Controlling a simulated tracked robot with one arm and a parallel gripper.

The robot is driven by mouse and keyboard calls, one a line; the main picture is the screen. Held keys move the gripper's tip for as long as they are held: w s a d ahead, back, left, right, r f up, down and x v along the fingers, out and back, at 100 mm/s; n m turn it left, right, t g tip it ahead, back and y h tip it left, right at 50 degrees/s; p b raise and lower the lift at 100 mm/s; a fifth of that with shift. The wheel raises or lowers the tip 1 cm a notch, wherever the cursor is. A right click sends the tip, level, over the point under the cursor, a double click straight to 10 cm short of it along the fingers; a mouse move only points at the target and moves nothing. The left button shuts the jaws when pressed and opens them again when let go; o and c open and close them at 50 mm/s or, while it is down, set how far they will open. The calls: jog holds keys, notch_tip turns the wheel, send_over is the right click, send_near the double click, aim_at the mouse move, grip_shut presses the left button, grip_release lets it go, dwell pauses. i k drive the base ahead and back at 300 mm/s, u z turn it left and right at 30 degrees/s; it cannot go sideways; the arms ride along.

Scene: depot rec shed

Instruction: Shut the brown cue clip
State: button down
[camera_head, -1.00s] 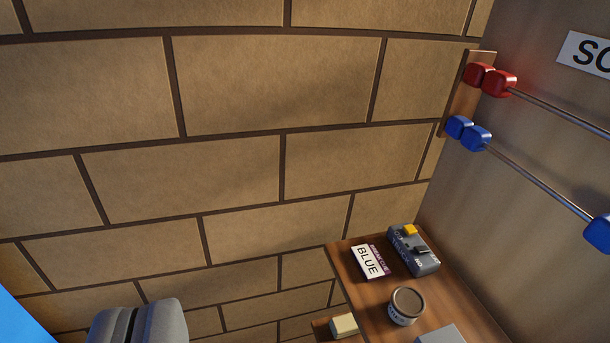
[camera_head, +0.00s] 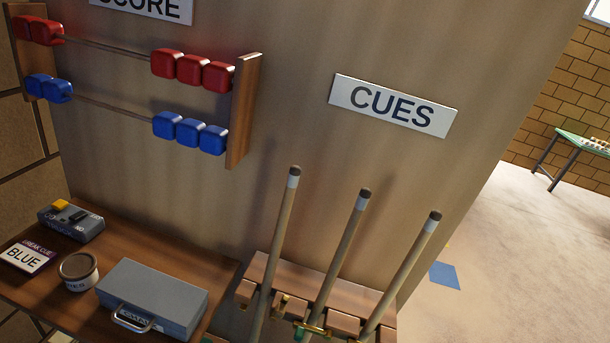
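A wooden cue rack (camera_head: 297,276) is on the wall at the bottom of the view, under the CUES sign (camera_head: 394,106). Three cues stand tilted in it: a left cue (camera_head: 278,235), a middle cue (camera_head: 341,245) and a right cue (camera_head: 407,266). A brass-coloured fitting (camera_head: 283,303) shows between the left and middle cues. A brass bar (camera_head: 316,329) with a green end lies across the middle cue near the bottom edge. I cannot tell which clip is the brown one; the lower rack is cut off. My gripper is not in view.
A shelf (camera_head: 207,247) at the lower left bears a grey case (camera_head: 155,295), a tin (camera_head: 79,271), a BLUE card (camera_head: 26,256) and a grey switch box (camera_head: 70,222). A score rack (camera_head: 243,108) with red and blue beads is above. Open floor (camera_head: 500,255) lies right.

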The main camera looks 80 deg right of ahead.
aim_at(280, 311)
jog(key=z, duration=1.4)
jog(key=k, duration=0.75)
jog(key=z, duration=0.1)
